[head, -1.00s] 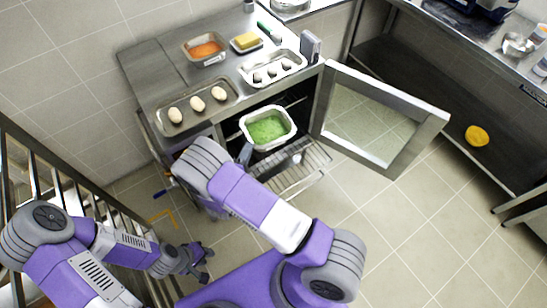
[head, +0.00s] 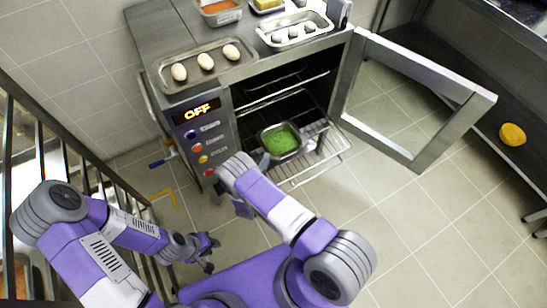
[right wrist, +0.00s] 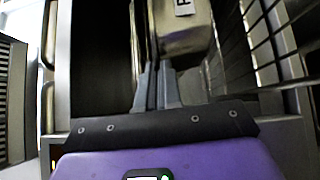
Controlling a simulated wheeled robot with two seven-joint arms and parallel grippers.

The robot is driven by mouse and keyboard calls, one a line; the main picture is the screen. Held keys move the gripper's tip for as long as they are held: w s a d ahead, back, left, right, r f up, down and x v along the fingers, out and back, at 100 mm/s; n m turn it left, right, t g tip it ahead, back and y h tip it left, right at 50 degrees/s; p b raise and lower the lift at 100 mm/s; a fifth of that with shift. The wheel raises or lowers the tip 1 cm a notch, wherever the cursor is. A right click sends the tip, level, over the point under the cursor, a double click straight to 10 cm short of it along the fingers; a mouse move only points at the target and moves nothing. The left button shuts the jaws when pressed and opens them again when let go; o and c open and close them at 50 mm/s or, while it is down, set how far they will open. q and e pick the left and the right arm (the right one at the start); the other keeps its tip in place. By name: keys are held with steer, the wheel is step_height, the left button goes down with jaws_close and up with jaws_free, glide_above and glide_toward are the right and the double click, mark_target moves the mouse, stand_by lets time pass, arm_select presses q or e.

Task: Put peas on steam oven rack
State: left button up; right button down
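A metal pan of green peas (head: 281,140) is at the open front of the steam oven, over the pulled-out wire rack (head: 330,150). I cannot tell whether it rests fully on the rack. My right gripper (head: 262,162) is at the pan's near left side. In the right wrist view its fingers (right wrist: 158,82) are close together at the edge of the labelled pan (right wrist: 185,38), seemingly closed on its rim. The fingertips are partly hidden. My left gripper (head: 212,252) is open and empty, low over the floor and away from the oven.
The oven door (head: 410,105) stands wide open to the right. The oven panel (head: 196,113) reads OFF. A railing (head: 75,150) is at left.

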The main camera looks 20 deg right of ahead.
step_height(320, 180, down, 7)
steer(key=b, duration=0.2)
steer(key=shift+w+b, duration=0.1)
steer(key=shift+b, duration=0.3)
steer(key=shift+r, duration=0.15)
steer(key=c, duration=1.6)
jaws_free()
steer(key=shift+c, duration=0.2)
steer(key=o, duration=0.3)
